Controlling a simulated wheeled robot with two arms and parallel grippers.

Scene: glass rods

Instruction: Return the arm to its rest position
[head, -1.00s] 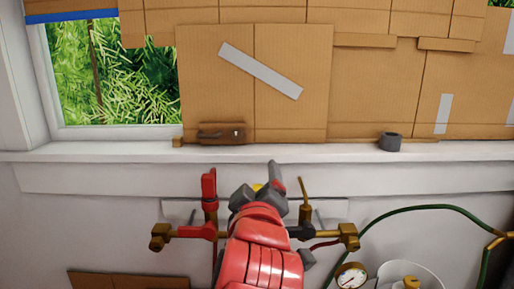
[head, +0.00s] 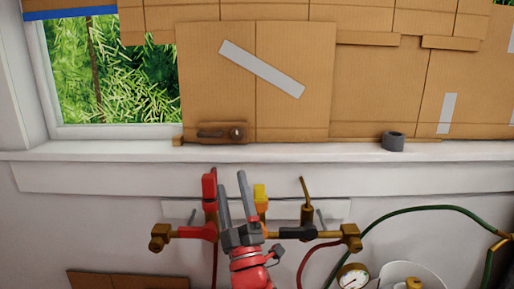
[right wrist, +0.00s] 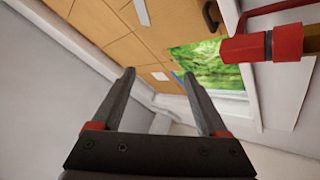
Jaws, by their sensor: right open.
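My right gripper (head: 232,182) is in the lower middle of the head view, in front of the pipe fittings, with its two grey fingers pointing up. The fingers stand apart with nothing between them. The right wrist view also shows the gripper (right wrist: 157,75) open and empty, its fingers clear of the cardboard beyond. Part of my red right arm (head: 250,262) shows below it and hides some of the pipe. My left gripper is not in view.
A red valve handle (head: 209,185) stands just left of the fingers and a yellow piece (head: 260,194) just right. A brass lever (head: 306,192), gauge (head: 352,278) and green hose (head: 425,208) are further right.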

